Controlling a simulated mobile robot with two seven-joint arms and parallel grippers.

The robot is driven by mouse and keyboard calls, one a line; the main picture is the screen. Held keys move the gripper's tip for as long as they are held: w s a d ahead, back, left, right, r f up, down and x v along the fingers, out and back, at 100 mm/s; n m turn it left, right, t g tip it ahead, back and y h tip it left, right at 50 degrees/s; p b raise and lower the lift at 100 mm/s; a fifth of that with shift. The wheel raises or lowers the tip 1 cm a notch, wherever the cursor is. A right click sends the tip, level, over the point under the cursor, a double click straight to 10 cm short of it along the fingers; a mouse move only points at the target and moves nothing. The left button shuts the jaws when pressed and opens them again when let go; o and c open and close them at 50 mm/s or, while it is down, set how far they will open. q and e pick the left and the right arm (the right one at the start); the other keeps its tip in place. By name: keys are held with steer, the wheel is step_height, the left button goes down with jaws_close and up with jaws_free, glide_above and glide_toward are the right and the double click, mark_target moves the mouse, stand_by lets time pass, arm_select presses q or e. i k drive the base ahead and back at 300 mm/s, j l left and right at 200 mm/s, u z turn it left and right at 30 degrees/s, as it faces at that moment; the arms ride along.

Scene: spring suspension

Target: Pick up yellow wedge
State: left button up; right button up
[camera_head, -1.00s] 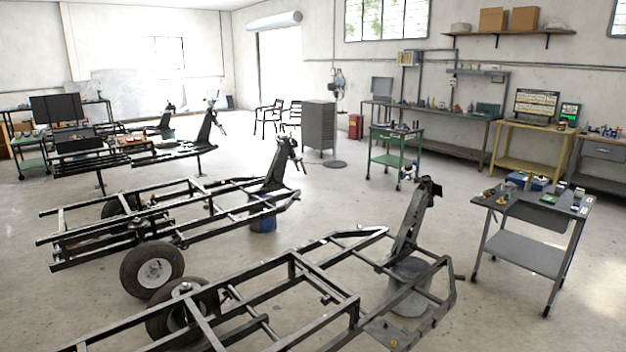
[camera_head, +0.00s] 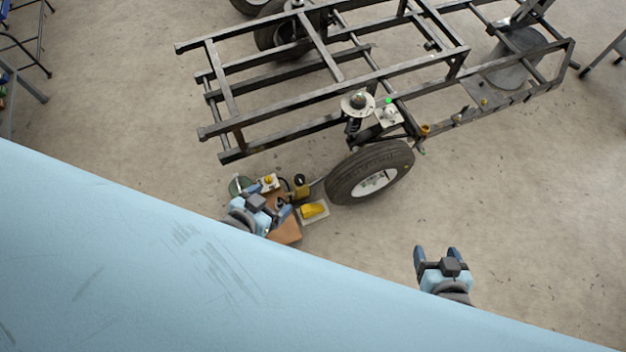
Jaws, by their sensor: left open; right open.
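The yellow wedge (camera_head: 313,210) lies on a small pale plate on the floor, left of the trailer wheel. My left gripper (camera_head: 279,200) is open, just left of the wedge and above the cluster of items there. I cannot tell its height over them, and it looks apart from the wedge. My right gripper (camera_head: 436,252) is open and empty over bare floor, below and right of the wheel. My light blue body hides the lower left of the view.
The black trailer frame (camera_head: 290,96) and its wheel (camera_head: 371,172) stand close above and right of the wedge. Floor at right is clear.

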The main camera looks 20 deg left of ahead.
mark_target(308, 210)
steer(key=k+j, duration=0.2)
steer(key=j, duration=0.2)
steer(key=k+j, duration=0.25)
steer(key=j, duration=0.2)
steer(key=k+j+z, duration=0.1)
steer(key=j, duration=0.3)
steer(key=k, duration=0.1)
